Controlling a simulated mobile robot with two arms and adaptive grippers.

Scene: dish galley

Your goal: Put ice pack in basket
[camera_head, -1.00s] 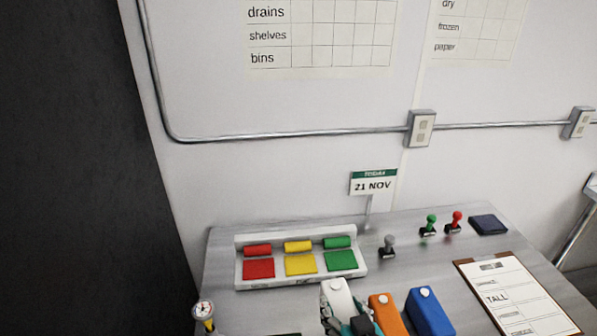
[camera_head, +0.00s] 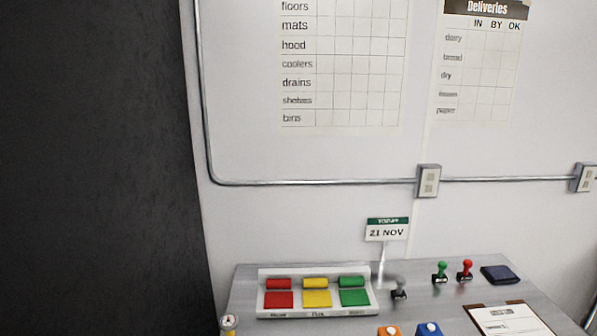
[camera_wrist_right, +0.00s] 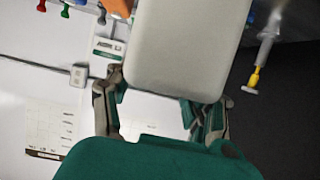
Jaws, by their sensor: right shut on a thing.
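My right gripper (camera_wrist_right: 162,100) shows in the right wrist view. Its grey and green fingers are shut on a pale grey-white block with rounded corners, which I take to be the ice pack (camera_wrist_right: 175,45). The block hides part of the view behind it. Neither the right gripper nor the pale block shows in the head view. My left gripper is not in view. No basket is in view.
The metal table holds a tray of red, yellow and green blocks (camera_head: 318,311), a date sign (camera_head: 387,230), stamps (camera_head: 466,270), a dark pad (camera_head: 500,274) and a clipboard (camera_head: 508,321). A dark panel (camera_head: 95,170) stands left.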

